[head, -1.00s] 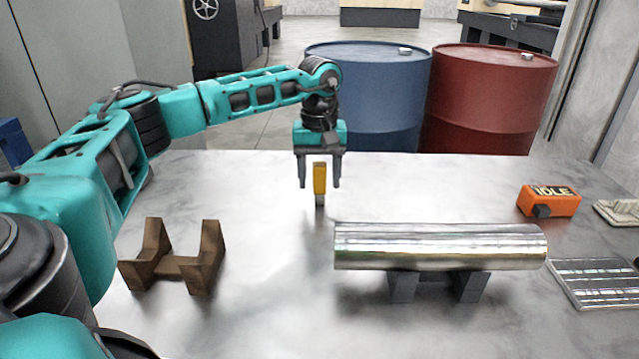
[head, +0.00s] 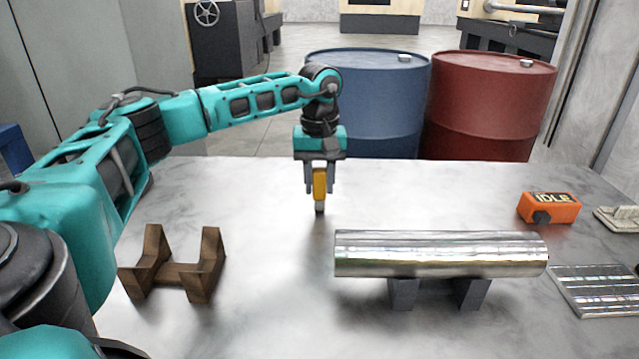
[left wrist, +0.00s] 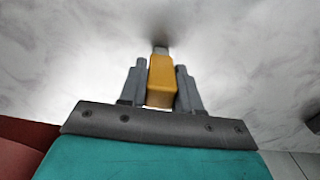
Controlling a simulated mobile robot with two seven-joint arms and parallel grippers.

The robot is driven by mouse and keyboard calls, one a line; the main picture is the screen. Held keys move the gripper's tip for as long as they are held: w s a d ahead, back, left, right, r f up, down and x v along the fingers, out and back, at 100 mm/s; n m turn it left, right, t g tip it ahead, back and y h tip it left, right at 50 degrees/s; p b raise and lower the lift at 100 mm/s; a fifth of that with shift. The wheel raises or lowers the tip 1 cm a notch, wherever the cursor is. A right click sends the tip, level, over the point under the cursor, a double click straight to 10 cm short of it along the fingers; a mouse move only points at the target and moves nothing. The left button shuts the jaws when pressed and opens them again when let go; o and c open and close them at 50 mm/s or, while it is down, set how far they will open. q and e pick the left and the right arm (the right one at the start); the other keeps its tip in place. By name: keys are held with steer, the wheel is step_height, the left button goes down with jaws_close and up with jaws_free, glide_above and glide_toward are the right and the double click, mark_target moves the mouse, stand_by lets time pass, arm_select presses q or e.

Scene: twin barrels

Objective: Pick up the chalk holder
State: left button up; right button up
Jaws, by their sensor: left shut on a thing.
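The chalk holder (head: 320,186) is a yellow block with a grey tip pointing down, upright over the far middle of the table. My left gripper (head: 320,188) points straight down from above with its fingers closed on the holder's two sides. In the left wrist view the yellow chalk holder (left wrist: 161,78) sits between the two grey fingers of the left gripper (left wrist: 161,80), its grey tip towards the table. I cannot tell whether the tip touches the table. My right gripper is not in view.
A shiny metal cylinder (head: 440,252) lies on dark supports at the right. An empty brown wooden cradle (head: 175,273) stands at the left. An orange "IDLE" box (head: 549,208) and a silver plate (head: 598,290) are at the far right. Blue (head: 370,105) and red (head: 490,105) barrels stand behind the table.

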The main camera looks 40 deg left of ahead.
arm_select(q)
step_height(320, 180, up, 20)
steer(key=p, duration=0.4)
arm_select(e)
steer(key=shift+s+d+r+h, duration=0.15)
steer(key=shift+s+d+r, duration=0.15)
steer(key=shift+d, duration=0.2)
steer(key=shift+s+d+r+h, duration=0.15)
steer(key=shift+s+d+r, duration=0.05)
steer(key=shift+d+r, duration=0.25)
arm_select(q)
steer(key=shift+f, duration=0.1)
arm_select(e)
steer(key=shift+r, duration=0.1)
